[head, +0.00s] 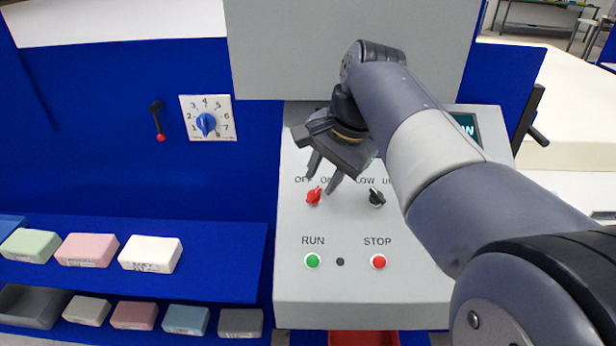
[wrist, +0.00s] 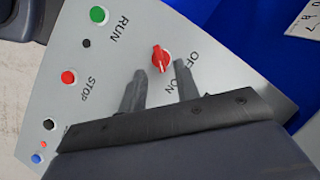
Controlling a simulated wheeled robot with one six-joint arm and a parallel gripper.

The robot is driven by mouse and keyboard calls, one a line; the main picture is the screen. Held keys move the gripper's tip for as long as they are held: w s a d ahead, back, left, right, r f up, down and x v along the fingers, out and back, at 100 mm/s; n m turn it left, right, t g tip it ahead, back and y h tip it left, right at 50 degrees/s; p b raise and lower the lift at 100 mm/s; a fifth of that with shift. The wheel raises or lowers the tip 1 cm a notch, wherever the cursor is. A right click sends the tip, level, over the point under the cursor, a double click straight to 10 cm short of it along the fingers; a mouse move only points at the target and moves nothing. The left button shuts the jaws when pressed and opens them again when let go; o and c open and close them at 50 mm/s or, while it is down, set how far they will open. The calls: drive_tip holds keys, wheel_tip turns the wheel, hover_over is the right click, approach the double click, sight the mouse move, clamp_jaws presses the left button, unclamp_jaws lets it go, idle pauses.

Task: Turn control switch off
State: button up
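The red control switch (head: 314,196) is a small knob on the sloping grey panel (head: 288,275), below the OFF and ON labels. Its handle appears tilted toward the upper right, on the ON side. My gripper (head: 324,182) is above the panel, close to the switch, with its two fingers apart and nothing between them. In the wrist view the red switch (wrist: 161,58) lies just beyond the open fingertips (wrist: 160,73), roughly centred between them. I cannot tell whether either finger touches it. My gripper and arm hide part of the labels and the display.
A black switch (head: 377,198) sits right of the red one. Below are a green RUN button (head: 313,261) and a red STOP button (head: 378,262). A numbered blue dial (head: 206,124) and a red-tipped lever (head: 158,120) are at left. Foam blocks (head: 150,254) rest on blue shelves.

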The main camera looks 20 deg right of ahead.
sight(315, 193)
drive_tip(key=shift+x, duration=1.95)
drive_tip(key=shift+c, duration=0.5)
drive_tip(key=c, duration=0.6)
drive_tip(key=shift+o, duration=0.2)
